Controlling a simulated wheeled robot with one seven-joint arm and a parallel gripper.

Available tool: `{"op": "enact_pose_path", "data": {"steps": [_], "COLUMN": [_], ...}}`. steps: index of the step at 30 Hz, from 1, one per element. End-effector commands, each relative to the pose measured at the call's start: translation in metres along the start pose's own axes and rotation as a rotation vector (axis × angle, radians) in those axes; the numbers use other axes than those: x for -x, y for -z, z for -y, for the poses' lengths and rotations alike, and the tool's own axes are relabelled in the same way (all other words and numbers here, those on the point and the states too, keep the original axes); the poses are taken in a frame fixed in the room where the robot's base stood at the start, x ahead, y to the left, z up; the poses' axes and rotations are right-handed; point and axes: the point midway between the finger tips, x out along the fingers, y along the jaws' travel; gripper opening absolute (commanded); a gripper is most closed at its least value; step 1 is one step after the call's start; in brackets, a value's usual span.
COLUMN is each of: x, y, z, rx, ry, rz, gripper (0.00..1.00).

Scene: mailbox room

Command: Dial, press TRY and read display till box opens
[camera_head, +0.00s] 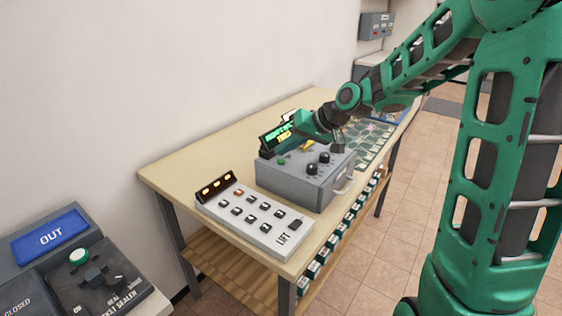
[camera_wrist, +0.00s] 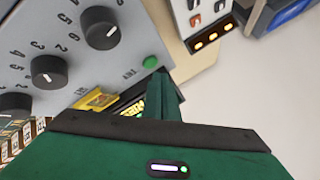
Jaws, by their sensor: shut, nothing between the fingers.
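The grey box (camera_head: 290,182) stands on the table with black dials (camera_head: 311,169) on its sloped top. In the wrist view three dials show, the nearest to the button being this black dial (camera_wrist: 100,28). The green TRY button (camera_wrist: 151,62) also shows in the head view (camera_head: 281,161). The display (camera_head: 273,135) behind the box has a green line above a yellow one, too small to read surely; my finger partly hides it in the wrist view (camera_wrist: 131,109). My gripper (camera_wrist: 163,76) is shut and empty, its tip close beside the TRY button; contact is unclear.
A white LIFT keypad panel (camera_head: 255,222) lies in front of the box on the table (camera_head: 185,165). A green gridded mat (camera_head: 370,143) lies beyond the box. A grey console with a blue OUT sign (camera_head: 50,235) is at lower left. The wall runs along the table's back.

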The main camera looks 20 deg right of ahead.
Motion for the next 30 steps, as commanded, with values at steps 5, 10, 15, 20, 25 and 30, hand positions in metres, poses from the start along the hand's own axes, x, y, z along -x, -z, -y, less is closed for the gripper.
{"op": "enact_pose_path", "data": {"steps": [5,10,15,20,25,30], "x": [-0.0015,-0.0034,-0.0034,-0.0035,-0.0043,-0.0055], "y": [-0.0023,-0.0056,-0.0057,-0.0058,-0.0064,-0.0073], "z": [-0.0015,-0.0038,-0.0039,-0.0039,-0.0045,-0.0055], "rx": [-0.001,-0.001,0.0,0.0,0.0,0.0], "ry": [0.0,0.0,0.0,0.0,0.0,0.0], "rz": [0.0,0.0,0.0,0.0,0.0,0.0], "gripper": [0.0,0.0,0.0,0.0,0.0,0.0]}}
